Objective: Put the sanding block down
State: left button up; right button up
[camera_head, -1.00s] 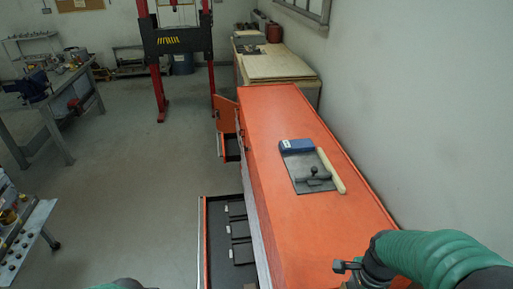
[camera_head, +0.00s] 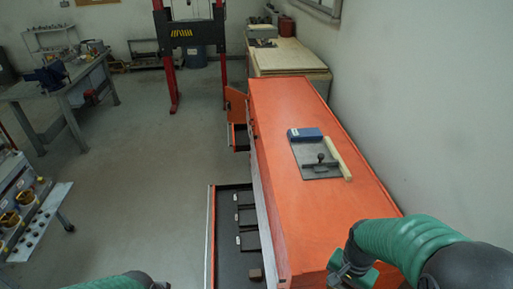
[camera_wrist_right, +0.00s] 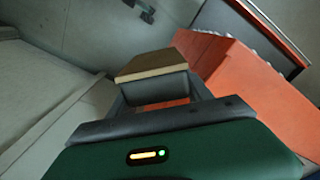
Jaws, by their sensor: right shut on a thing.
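The sanding block (camera_wrist_right: 152,66), tan on top with a grey body, is between the fingertips of my right gripper (camera_wrist_right: 160,90) in the right wrist view. That gripper is shut on it. In the head view my right gripper (camera_head: 350,266) is low over the near end of the orange cabinet top (camera_head: 330,215), and the held block is not clearly seen there. It cannot be told whether the block touches a surface. Of my left arm only a green part shows at the bottom edge; its gripper is out of view.
A grey plate (camera_head: 318,170) with a blue block (camera_head: 305,135) and a wooden-handled tool (camera_head: 337,158) lies farther along the cabinet top. An open drawer (camera_head: 232,262) at its left holds dark trays and a small brown block (camera_head: 256,274). The wall bounds the right side.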

jog(key=w+a+f+n+b, duration=0.1)
jog(key=w+a+f+n, duration=0.2)
jog(key=a+n, duration=0.2)
jog(key=n, duration=0.3)
jog(key=shift+w+n, duration=0.15)
jog(key=shift+n, duration=0.15)
jog(key=shift+d+f, duration=0.1)
jog(key=shift+d, duration=0.1)
